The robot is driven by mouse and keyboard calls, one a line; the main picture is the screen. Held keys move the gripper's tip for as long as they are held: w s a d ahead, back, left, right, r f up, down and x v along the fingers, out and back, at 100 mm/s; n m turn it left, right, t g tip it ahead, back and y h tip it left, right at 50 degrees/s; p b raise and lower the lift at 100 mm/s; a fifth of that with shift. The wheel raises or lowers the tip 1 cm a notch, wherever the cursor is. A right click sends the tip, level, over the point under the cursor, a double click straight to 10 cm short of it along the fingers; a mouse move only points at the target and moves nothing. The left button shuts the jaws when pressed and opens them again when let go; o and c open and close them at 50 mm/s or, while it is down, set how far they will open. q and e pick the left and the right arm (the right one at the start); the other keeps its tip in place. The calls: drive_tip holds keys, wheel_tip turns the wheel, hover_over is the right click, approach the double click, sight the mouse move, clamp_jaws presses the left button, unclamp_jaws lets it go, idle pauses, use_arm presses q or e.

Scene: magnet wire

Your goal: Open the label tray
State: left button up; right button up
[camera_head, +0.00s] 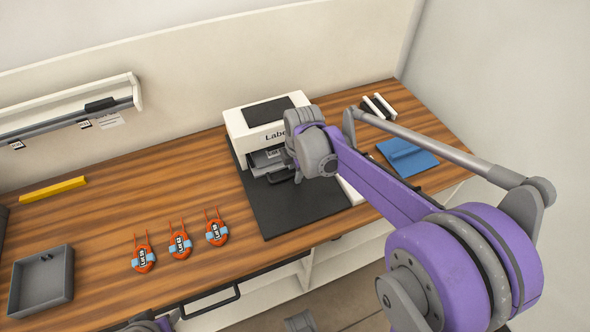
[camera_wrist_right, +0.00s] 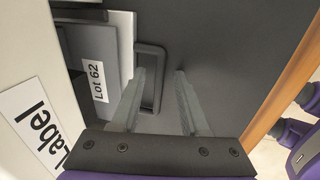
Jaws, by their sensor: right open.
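The white label printer (camera_head: 240,130) stands at the back of a dark mat, with "Label" on its front. Its grey label tray (camera_head: 262,158) shows in the front opening and carries a "Lot 62" label (camera_wrist_right: 95,82) in the right wrist view. A dark loop handle (camera_wrist_right: 150,48) sticks out from the tray. My right gripper (camera_wrist_right: 160,72) is open at the handle, one finger over the loop's inside and the other beyond its outer bar. I cannot tell whether they touch it. In the head view my right wrist hides the fingertips.
The dark mat (camera_head: 310,205) is clear in front of the printer. Several orange tagged items (camera_head: 180,246) lie to its left, and a grey bin (camera_head: 68,275) stands at far left. A blue pad (camera_head: 408,157) and white-and-black blocks (camera_head: 378,106) lie to the right.

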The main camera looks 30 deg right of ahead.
drive_tip(key=shift+c, duration=0.3)
clamp_jaws()
idle(1.1)
